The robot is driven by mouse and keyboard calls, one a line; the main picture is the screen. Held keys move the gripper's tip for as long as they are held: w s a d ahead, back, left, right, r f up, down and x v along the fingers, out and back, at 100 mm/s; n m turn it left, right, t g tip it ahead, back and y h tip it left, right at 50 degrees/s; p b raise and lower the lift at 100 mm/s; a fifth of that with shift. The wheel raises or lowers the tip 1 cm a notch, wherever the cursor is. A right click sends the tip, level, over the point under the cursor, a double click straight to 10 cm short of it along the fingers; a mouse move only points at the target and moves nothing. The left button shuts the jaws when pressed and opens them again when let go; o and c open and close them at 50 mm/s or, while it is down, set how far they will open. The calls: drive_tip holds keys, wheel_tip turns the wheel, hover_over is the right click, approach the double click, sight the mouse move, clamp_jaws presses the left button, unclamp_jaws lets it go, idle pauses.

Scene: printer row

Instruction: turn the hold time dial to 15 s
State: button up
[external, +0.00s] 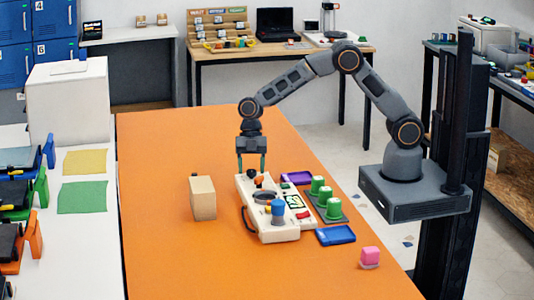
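An off-white device (285,234) lies on the orange table. It carries a dark round part (264,195), a blue knob-like part (278,210), a small orange part (259,181) near its far end and a panel with dark markings (294,201). The labels are too small to read, so I cannot tell which part is the hold time dial or its setting. My gripper (252,171) points down over the far end of the device, close to the orange part. Its two fingers stand apart with nothing visible between them. I cannot tell whether they touch the device.
A tan box (203,198) stands left of the device. Green cylinders on a dark tray (341,210), a purple tray (296,178) and a blue tray (336,236) lie to the right. A pink block (370,256) sits near the right edge. The orange table (165,245) is clear at left.

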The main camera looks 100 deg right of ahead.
drive_tip(key=c, duration=0.9)
drive_tip(key=shift+b, duration=0.3)
